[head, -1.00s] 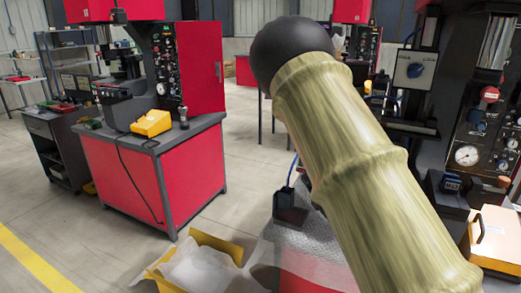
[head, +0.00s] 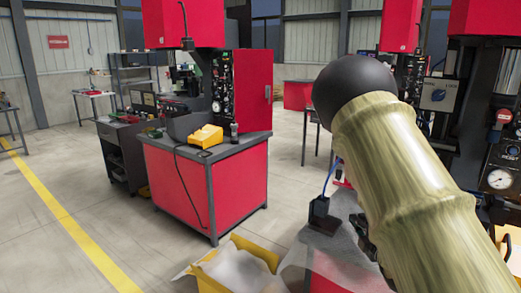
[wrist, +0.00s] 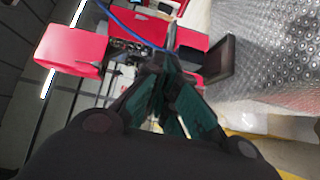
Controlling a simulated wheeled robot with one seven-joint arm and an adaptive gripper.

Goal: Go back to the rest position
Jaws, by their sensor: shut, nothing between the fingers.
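My gripper (wrist: 172,88) shows in the wrist view, its dark fingers together and nothing between them. Beyond it lie a grey patterned metal surface (wrist: 275,75) and a dark square block (wrist: 220,60) with a blue cable nearby. In the head view my arm fills the right side and hides much of the bench behind it. The small dark block (head: 320,215) with the blue cable stands on the grey bench top (head: 312,250), left of my arm.
A yellow-edged box (head: 262,252) with a clear liner sits low at the front. A red workbench (head: 235,190) with a yellow device (head: 206,136) stands at the left. A pressure gauge (head: 500,179) is on the machine at the right. Open floor lies at the left, with a yellow line (head: 80,235).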

